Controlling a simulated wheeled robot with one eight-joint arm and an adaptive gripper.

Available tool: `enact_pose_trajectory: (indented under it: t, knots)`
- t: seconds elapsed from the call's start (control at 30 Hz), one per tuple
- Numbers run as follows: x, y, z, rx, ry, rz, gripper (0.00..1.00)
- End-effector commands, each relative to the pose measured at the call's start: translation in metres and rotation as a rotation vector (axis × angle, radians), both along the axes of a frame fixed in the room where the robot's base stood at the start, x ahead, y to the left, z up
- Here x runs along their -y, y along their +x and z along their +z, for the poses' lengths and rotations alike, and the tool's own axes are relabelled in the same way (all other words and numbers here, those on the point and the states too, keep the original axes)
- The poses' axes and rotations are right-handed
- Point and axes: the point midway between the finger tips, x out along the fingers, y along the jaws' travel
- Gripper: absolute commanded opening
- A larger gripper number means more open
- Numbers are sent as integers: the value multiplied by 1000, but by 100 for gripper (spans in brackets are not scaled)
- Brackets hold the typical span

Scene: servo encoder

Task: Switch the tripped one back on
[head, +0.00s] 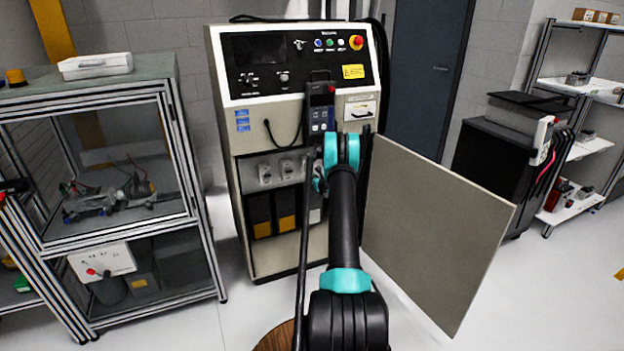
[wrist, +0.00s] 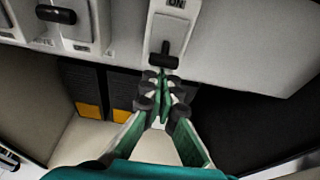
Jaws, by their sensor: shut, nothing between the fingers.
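In the wrist view, a white breaker switch plate (wrist: 182,28) marked ON at its top has a black T-shaped lever (wrist: 164,58) low on it, below the ON mark. The breaker to its left (wrist: 77,28) has its black lever (wrist: 55,14) higher up. My gripper (wrist: 162,82) is shut and empty, its fingertips just below the right lever; I cannot tell whether they touch it. In the head view, two breakers (head: 265,173) (head: 290,168) show on the cabinet; my arm hides the one by my gripper.
The breakers sit on a beige control cabinet (head: 237,215), above black bins with orange labels (head: 261,213). Its grey door (head: 432,232) stands open to the right of my arm. A framed glass bench (head: 120,165) stands at left. A black cart (head: 500,150) stands at right.

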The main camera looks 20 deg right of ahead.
Motion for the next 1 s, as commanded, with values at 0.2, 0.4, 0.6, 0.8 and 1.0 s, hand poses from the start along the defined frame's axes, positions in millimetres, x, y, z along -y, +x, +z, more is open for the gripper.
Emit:
enact_pose_trajectory:
  t: [0.2, 0.4, 0.6, 0.8, 1.0]
  knots:
    - [0, -1, 3, -40, -1, 0, 0]
    - [0, -2, 7, -98, -3, 0, 0]
    - [0, -4, 13, -202, -8, 1, 0]
    - [0, -6, 21, -267, -9, 0, 0]
    - [0, -6, 29, -266, -9, 0, 0]
